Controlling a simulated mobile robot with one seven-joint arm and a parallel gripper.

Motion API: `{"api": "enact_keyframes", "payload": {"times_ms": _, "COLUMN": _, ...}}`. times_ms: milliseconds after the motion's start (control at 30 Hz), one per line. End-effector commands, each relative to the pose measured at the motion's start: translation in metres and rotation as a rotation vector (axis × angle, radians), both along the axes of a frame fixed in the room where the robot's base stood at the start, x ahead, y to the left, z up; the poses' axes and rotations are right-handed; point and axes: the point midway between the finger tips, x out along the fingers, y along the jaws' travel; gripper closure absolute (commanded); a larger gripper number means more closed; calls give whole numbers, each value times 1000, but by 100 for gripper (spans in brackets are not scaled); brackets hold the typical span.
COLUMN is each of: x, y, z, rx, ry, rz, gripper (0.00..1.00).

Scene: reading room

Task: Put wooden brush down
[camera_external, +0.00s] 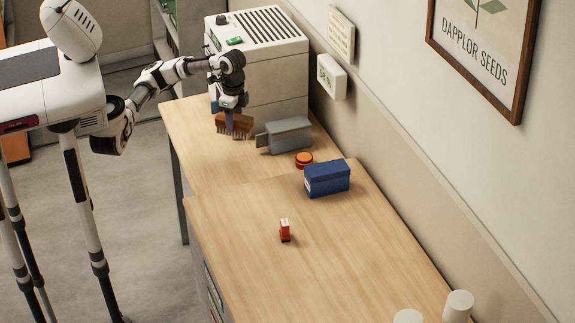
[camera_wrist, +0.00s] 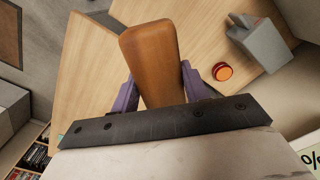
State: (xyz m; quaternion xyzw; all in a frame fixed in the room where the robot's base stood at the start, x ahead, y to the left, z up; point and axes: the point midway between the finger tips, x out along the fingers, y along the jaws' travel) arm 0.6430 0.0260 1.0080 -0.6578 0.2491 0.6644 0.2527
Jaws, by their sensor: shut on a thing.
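The wooden brush (camera_external: 236,123) is brown, with bristles pointing down, above the far end of the wooden table (camera_external: 183,130). My gripper (camera_external: 231,110) holds it from above. In the wrist view the brush's brown wooden body (camera_wrist: 152,50) sits between the two purple fingers of my gripper (camera_wrist: 158,76), which are shut on it. I cannot tell whether the bristles touch the table top.
A grey metal box-like object (camera_external: 288,135) stands just right of the brush, with a red-orange button (camera_external: 304,159) near it. A large white machine (camera_external: 270,70) stands behind. A blue box (camera_external: 327,178) and a small red item (camera_external: 285,230) are nearer; the front table top is mostly clear.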

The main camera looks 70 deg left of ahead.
Motion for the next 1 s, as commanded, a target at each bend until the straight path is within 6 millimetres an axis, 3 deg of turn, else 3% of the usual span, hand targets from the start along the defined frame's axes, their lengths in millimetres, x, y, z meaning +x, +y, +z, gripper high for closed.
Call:
{"api": "enact_keyframes", "payload": {"times_ms": 300, "x": 13, "y": -79, "z": 16, "rx": 0, "ry": 6, "rz": -777, "gripper": 81}}
{"api": "enact_keyframes", "payload": {"times_ms": 600, "x": 8, "y": -154, "z": 34, "rx": -7, "ry": 7, "rz": -1497, "gripper": 81}}
{"api": "enact_keyframes", "payload": {"times_ms": 800, "x": 0, "y": -190, "z": 44, "rx": -10, "ry": 6, "rz": -1852, "gripper": 81}}
{"api": "enact_keyframes", "payload": {"times_ms": 1000, "x": -4, "y": -205, "z": 46, "rx": -13, "ry": 5, "rz": -2009, "gripper": 81}}
